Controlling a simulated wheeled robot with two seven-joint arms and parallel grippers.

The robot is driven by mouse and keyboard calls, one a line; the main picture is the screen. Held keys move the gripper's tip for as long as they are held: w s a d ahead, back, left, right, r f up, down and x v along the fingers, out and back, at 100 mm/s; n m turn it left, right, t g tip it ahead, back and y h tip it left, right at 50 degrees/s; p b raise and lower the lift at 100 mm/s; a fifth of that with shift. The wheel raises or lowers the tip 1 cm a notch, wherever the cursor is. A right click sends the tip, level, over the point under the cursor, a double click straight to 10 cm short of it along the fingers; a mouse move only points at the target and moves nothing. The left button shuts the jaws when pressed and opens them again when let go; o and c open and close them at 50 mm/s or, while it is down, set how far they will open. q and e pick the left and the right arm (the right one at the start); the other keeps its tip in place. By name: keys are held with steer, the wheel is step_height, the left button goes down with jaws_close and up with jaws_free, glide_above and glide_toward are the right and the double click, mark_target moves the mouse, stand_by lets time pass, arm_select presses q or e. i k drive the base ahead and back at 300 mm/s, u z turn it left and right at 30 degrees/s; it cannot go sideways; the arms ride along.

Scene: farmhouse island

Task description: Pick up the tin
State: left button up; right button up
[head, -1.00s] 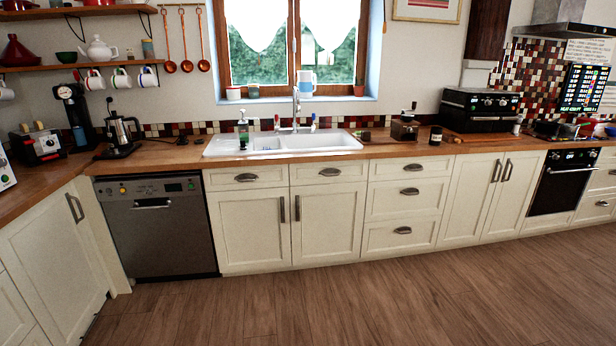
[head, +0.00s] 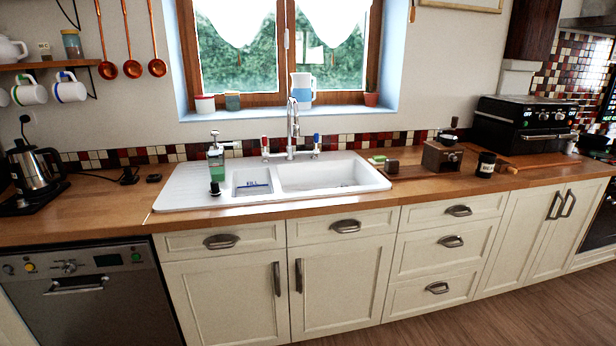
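Several small containers could be the tin, and I cannot tell which. A small black tin-like jar with a pale label (head: 486,164) stands upright on the wooden counter, right of a brown wooden box (head: 442,157). On the window sill stand a white pot with a red lid (head: 205,104) and a small greenish pot (head: 232,101). A jar with a tan lid (head: 72,44) stands on the wall shelf at the upper left. Neither of my grippers is in view.
A white sink (head: 330,175) with a soap bottle (head: 215,160) is set in the counter (head: 110,212). A black oven-like appliance (head: 524,125) stands at the right, with a rolling pin before it. A kettle (head: 33,170) is at the left. The visible floor (head: 440,320) is clear.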

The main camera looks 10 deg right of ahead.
mark_target(486, 163)
steer(key=i, duration=0.1)
steer(key=z, duration=0.75)
